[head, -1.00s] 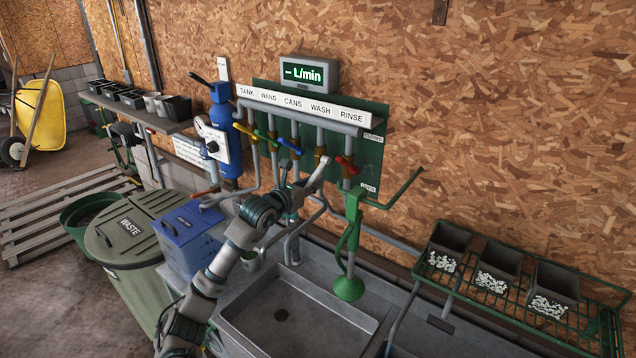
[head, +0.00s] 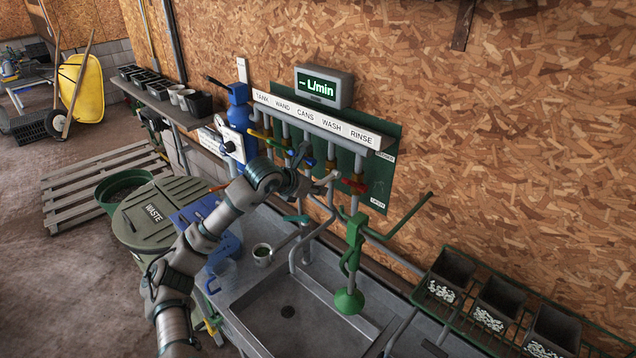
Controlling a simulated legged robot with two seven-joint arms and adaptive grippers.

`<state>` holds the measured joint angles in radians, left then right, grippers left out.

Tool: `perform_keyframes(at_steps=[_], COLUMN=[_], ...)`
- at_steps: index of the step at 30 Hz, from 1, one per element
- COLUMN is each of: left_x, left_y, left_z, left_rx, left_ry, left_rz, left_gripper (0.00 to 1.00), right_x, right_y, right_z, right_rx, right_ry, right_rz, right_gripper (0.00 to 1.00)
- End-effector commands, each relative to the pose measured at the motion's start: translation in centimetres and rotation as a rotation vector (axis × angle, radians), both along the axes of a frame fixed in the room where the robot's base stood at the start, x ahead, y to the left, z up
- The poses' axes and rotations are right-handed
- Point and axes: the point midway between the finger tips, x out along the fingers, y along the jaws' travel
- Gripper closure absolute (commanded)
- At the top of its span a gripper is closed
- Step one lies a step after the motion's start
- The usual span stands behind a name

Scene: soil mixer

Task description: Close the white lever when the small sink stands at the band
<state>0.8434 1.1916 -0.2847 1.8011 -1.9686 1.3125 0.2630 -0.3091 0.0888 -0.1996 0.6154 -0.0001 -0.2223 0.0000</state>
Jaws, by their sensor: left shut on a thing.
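The white lever (head: 331,178) is under the WASH label on the pipe manifold (head: 312,122), between the blue lever (head: 305,162) and the red lever (head: 354,186). My left gripper (head: 308,183) is shut at the white lever's left end; its fingers partly hide the contact. A grey metal sink (head: 262,297) lies below, with a dark drain visible and no clear water level or band. I cannot tell whether it is the small sink. My right gripper is not in view.
The flow display (head: 323,87) reads a dash and L/min. A green spray head (head: 349,300) hangs over the sink's right side. Black pots (head: 497,300) sit on a rack at right.

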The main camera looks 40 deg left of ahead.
Motion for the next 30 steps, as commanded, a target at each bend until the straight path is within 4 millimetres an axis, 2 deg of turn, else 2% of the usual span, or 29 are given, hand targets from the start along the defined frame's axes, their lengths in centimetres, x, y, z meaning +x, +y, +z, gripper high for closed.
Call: perform_keyframes(at_steps=[11, 12, 14, 20, 25, 30], left_x=[0.0, 0.0, 0.0, 0.0, -0.4, -2.4], left_y=[0.3, 0.3, 0.3, 0.2, 0.2, 0.3], left_z=[0.3, 0.3, 0.3, 0.2, 0.4, 2.0], left_rx=[0.003, 0.003, 0.003, 0.002, 0.004, 0.008], left_ry=[-0.003, -0.004, -0.003, -0.001, 0.000, -0.001], left_rz=[0.008, 0.008, 0.008, 0.006, 0.006, 0.007], left_gripper=[1.00, 0.68, 0.53, 0.52, 0.52, 0.52], right_x=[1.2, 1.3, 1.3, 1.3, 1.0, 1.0], right_y=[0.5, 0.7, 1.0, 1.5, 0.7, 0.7], right_z=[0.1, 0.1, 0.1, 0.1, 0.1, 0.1], right_rx=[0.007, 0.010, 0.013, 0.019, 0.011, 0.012], right_ry=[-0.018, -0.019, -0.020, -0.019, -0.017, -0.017], right_rz=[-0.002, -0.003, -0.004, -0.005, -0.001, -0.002], right_gripper=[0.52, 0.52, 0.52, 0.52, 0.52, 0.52])
